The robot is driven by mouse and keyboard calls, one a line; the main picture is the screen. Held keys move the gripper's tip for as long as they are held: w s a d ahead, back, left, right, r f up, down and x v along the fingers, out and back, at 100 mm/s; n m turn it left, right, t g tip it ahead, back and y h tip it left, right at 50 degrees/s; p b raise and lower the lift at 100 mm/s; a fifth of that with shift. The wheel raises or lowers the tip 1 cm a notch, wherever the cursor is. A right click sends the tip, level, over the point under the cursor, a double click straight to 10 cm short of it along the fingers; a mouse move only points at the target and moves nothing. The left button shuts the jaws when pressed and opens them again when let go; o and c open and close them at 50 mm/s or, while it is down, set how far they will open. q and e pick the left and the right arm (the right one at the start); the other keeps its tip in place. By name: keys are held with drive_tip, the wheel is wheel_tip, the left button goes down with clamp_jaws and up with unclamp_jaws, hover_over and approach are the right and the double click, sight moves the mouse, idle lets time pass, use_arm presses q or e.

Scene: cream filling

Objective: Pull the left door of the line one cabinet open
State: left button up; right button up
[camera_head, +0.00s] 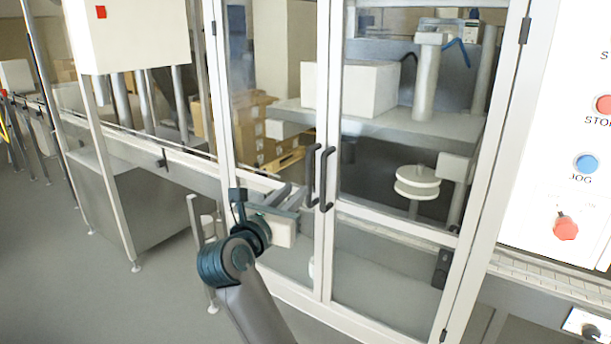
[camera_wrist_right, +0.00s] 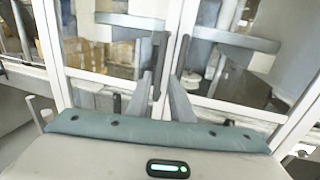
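The cabinet's left glass door (camera_head: 322,110) has a white frame and stands shut beside the right glass door (camera_head: 335,110). The left door's dark, upright handle (camera_head: 310,176) is at the meeting edge, next to the right door's handle (camera_head: 326,180). My right gripper (camera_head: 291,193) is open in front of the left door, its fingers pointing at the handles. In the right wrist view, the left door's handle (camera_wrist_right: 158,65) shows ahead of the gap between my right gripper's fingers (camera_wrist_right: 162,88). I cannot tell whether they touch. My left gripper is out of view.
A control panel with red and blue buttons (camera_head: 586,163) is at the right. A conveyor line (camera_head: 150,150) with metal legs runs off to the left. Machinery (camera_head: 428,75) stands behind the glass. Grey floor (camera_head: 90,290) at the lower left is clear.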

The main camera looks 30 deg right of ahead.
sight(308, 178)
drive_tip(key=x, duration=0.3)
drive_tip(key=shift+s+r+p, duration=0.1)
drive_tip(key=shift+r+p, duration=0.05)
drive_tip(key=shift+p, duration=0.25)
drive_tip(key=p+x, duration=0.1)
drive_tip(key=x, duration=0.2)
drive_tip(key=shift+d, duration=0.2)
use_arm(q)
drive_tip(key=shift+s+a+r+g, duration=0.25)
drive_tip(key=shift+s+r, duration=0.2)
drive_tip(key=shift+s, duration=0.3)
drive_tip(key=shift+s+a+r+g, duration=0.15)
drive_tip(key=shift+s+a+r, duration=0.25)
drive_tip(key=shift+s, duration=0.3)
use_arm(e)
drive_tip(key=shift+w+d, duration=0.5)
drive_tip(key=shift+w, duration=0.05)
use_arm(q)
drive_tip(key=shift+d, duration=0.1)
use_arm(e)
clamp_jaws()
